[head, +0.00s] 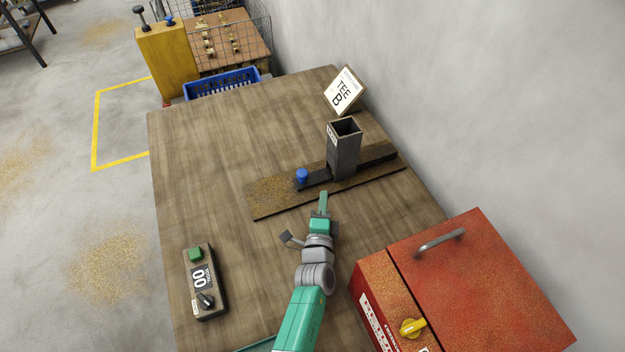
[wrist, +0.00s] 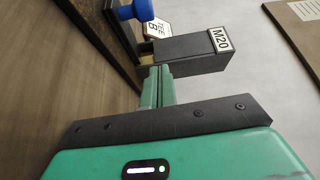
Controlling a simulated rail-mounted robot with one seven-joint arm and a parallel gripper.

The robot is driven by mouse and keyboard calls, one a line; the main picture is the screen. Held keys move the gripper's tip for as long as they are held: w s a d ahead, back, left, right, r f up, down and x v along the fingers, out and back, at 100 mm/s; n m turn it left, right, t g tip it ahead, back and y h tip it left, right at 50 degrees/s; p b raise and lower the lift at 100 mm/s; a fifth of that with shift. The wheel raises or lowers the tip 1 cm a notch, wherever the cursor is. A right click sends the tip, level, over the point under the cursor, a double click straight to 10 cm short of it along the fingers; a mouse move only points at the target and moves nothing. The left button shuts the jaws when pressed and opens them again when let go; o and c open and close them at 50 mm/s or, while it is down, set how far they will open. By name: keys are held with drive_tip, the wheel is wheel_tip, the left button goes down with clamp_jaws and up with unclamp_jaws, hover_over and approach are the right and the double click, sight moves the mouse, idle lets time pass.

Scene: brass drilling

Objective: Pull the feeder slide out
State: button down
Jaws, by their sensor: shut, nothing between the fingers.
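The feeder is a dark upright square tube (head: 344,152) on a low dark rail, mounted on a chip-covered base board (head: 277,195). The feeder slide (head: 316,179) is a dark bar at the left end of the rail, with a blue knob (head: 302,175) on it. In the wrist view the blue knob (wrist: 136,10) is partly cut off by the top edge, and the tube (wrist: 192,52) carries an M20 label. My gripper (head: 323,196) is shut and empty, in front of the base board, right of the knob and apart from it. Its closed green fingers show in the wrist view (wrist: 157,86).
A control box (head: 204,281) with a green button stands at the table's left front. A red machine (head: 468,275) with a yellow knob is at the right. A TEE B sign (head: 344,91) stands behind the tube. The wooden table (head: 215,140) is clear left of the feeder.

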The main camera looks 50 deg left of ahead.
drive_tip(key=b+x, duration=0.1)
drive_tip(key=x, duration=0.1)
drive_tip(key=b+x, duration=0.2)
drive_tip(key=x, duration=0.1)
drive_tip(key=b+x, duration=0.1)
drive_tip(key=x, duration=0.1)
drive_tip(key=shift+w+a+f, duration=0.25)
drive_tip(key=shift+a+f, duration=0.05)
drive_tip(key=shift+a, duration=0.05)
drive_tip(key=shift+s+a+r, duration=0.1)
drive_tip(key=shift+s+a, duration=0.4)
drive_tip(key=shift+s, duration=0.25)
drive_tip(key=shift+s+a+r, duration=0.1)
drive_tip(key=shift+s+a, duration=0.4)
drive_tip(key=shift+s, duration=0.25)
drive_tip(key=shift+d, duration=0.1)
